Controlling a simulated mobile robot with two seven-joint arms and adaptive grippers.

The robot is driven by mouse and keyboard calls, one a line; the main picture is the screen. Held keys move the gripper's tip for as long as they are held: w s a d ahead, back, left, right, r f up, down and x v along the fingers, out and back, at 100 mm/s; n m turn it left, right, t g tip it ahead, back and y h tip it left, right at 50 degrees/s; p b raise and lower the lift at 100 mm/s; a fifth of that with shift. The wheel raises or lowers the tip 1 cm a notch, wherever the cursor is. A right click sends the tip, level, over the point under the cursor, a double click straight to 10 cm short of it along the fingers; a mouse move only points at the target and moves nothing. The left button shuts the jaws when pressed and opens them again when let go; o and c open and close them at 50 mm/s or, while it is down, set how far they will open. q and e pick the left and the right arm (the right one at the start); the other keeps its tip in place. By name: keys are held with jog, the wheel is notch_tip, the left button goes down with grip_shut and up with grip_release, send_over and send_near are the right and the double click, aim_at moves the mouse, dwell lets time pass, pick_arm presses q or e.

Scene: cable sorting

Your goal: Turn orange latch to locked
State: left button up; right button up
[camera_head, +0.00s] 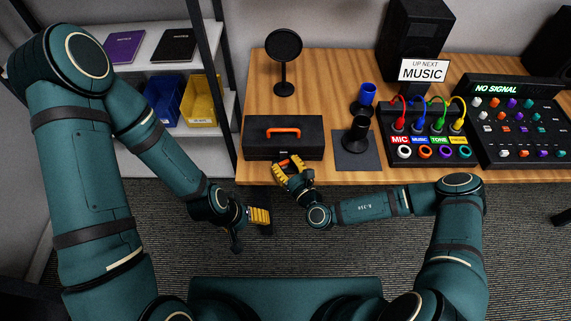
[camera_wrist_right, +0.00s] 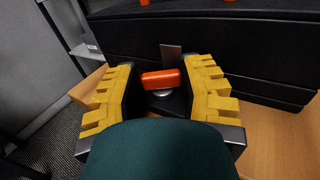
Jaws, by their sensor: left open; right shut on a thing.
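The orange latch (camera_wrist_right: 163,80) is a short rounded bar on a grey round base at the front of a black case (camera_head: 258,148). It lies nearly level across the right wrist view. My right gripper (camera_head: 289,172) is at the case's front, its yellow-padded fingers (camera_wrist_right: 165,92) shut on the latch, one on each side. In the head view the fingers hide most of the latch. My left gripper (camera_head: 262,216) is open and empty, lower down, in front of the table edge and apart from the case.
The case has an orange top handle (camera_head: 283,131) and stands on a wooden table (camera_head: 330,103). A dark mat (camera_head: 356,163) with a black stand (camera_head: 355,138), a blue cup (camera_head: 364,97) and a cable panel (camera_head: 428,155) are to the right. A round-headed stand (camera_head: 284,62) is behind.

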jog(key=shift+w+r+n+g+y, duration=0.1)
jog(key=shift+n+g+y, duration=0.2)
jog(key=shift+n+y, duration=0.1)
jog(key=shift+n+g+y+p, duration=0.4)
jog(key=shift+y, duration=0.2)
jog(key=o, duration=1.2)
jog(key=shift+d, duration=0.1)
jog(key=shift+m, duration=0.3)
